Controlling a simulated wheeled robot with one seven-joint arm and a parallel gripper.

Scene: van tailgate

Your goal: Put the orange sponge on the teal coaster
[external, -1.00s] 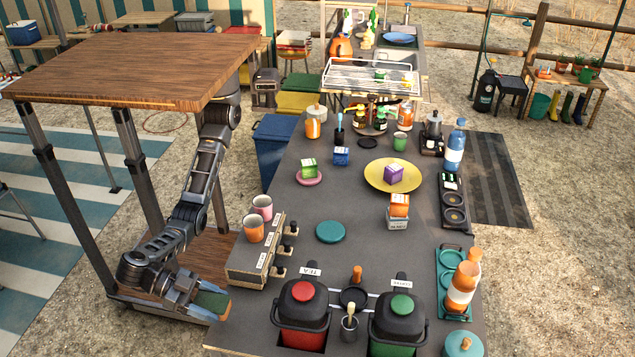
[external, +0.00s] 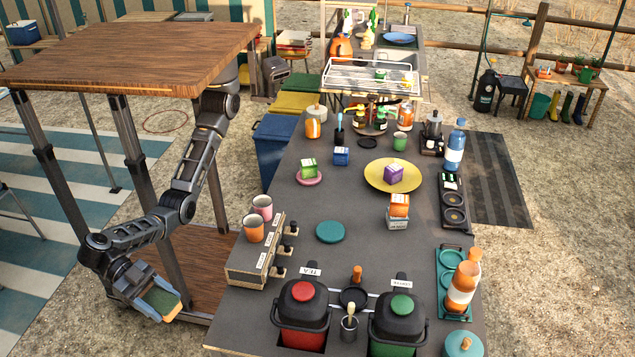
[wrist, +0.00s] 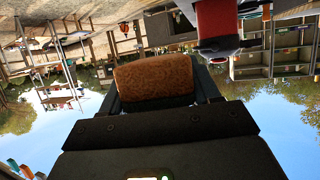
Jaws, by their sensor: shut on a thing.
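My gripper (external: 160,302) is at the lower left in the external view, off the left side of the grey counter. It is shut on the sponge (external: 162,299), which shows a green face and an orange-tan edge and is tilted. In the wrist view the sponge (wrist: 155,78) shows a speckled orange-brown face between the fingers. The teal coaster (external: 330,231) lies flat and bare on the counter, well to the right of and beyond my gripper.
A wooden rack with labels (external: 252,265) and two cups (external: 254,229) stands at the counter's left edge, between gripper and coaster. Red-lidded (external: 302,311) and green-lidded (external: 399,322) canisters stand in front of the coaster. The counter (external: 355,205) around the coaster is clear.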

